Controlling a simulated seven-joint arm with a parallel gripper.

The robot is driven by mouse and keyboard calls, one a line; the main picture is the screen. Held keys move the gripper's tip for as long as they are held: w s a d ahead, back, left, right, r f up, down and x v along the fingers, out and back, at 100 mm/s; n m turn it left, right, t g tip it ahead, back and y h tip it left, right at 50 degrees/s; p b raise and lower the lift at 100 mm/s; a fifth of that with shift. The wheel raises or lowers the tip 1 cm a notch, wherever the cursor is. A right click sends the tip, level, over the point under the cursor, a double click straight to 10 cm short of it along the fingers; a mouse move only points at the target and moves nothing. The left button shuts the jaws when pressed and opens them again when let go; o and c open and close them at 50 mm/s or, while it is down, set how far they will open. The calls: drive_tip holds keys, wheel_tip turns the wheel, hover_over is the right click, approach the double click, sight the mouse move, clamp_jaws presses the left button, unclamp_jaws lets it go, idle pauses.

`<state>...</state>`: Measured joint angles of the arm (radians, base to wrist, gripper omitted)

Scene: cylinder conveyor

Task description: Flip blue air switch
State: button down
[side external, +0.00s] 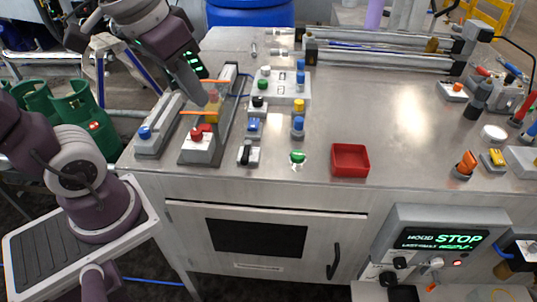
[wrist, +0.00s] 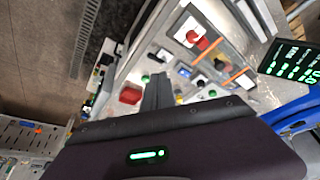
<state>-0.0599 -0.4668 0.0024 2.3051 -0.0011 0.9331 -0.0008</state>
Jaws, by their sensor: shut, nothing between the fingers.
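My gripper (side external: 202,99) is shut and empty, with its fingers pointing down over the conveyor at the left of the table. In the wrist view the closed fingers (wrist: 157,88) point toward the table's switches. A small blue switch (side external: 253,125) on a pale base stands right of the fingers and lower; it seems to show in the wrist view (wrist: 185,72). Other blue controls are a blue-topped post (side external: 298,123) and a blue button (side external: 145,132) on the left block. I cannot tell the switch's lever position. The gripper appears apart from all of these.
A red-buttoned box (side external: 199,145) stands close below the gripper, near orange bars (side external: 197,113). A black switch (side external: 248,152), a green button (side external: 297,157) and a red tray (side external: 350,160) lie toward the front. The table's middle right (side external: 410,120) is clear.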

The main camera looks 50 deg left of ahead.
drive_tip(key=s+d+f+t, duration=0.1)
drive_tip(key=s, duration=0.4)
drive_tip(key=shift+s+d+f+m, duration=0.15)
drive_tip(key=shift+s+f+m, duration=0.1)
drive_tip(key=shift+s+m, duration=0.15)
drive_tip(key=shift+w, duration=0.1)
drive_tip(key=w+a+r+m+g, duration=0.1)
drive_tip(key=w+r+m, duration=0.1)
drive_tip(key=w, duration=0.3)
drive_tip(key=w+a+r+m+g, duration=0.1)
drive_tip(key=w+a+r+m, duration=0.1)
drive_tip(key=w, duration=0.3)
drive_tip(key=m+g, duration=0.3)
drive_tip(key=m, duration=0.2)
hover_over(254, 120)
wheel_tip(254, 120, down, 4)
drive_tip(key=shift+f, duration=0.25)
wheel_tip(254, 120, down, 14)
